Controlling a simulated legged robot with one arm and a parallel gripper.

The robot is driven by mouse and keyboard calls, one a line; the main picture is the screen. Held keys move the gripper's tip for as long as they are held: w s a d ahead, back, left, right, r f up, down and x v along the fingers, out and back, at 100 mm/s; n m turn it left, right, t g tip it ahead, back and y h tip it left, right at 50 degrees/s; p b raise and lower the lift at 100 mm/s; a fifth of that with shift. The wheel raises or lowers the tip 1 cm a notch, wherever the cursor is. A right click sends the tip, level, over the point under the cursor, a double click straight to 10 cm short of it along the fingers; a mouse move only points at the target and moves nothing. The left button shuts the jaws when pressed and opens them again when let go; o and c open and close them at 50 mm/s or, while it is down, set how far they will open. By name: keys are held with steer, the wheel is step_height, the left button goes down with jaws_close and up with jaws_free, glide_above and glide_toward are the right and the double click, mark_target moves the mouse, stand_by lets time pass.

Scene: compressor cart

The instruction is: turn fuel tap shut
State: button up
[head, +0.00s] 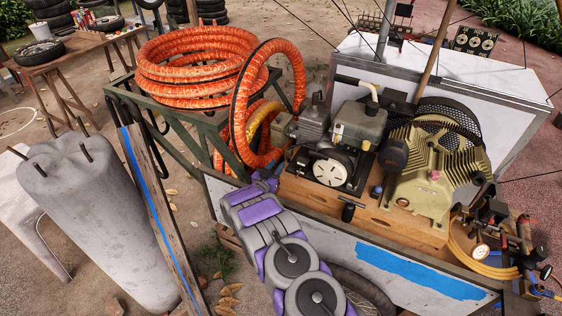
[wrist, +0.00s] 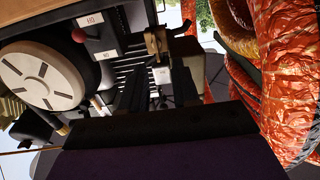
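The engine (head: 345,140) sits on the cart's wooden deck, with its white round starter cover facing forward. In the wrist view that cover (wrist: 40,75) is at left. A small brass-coloured lever, seemingly the fuel tap (wrist: 155,42), stands near the top middle, beside small white labels. My gripper (wrist: 156,75) has two dark fingers apart, with the lever just beyond and between their tips. Contact cannot be told. In the head view my purple and grey arm reaches to the engine's left side; its fingertips and the tap are not clear there.
A ribbed compressor (head: 435,175) is right of the engine.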

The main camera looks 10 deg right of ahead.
mark_target(285, 157)
steer(key=x, duration=0.4)
steer(key=shift+d+b, duration=0.3)
steer(key=shift+d, duration=0.05)
steer(key=shift+w+d, duration=0.15)
steer(key=shift+w, duration=0.3)
steer(key=shift+c, duration=0.3)
jaws_close()
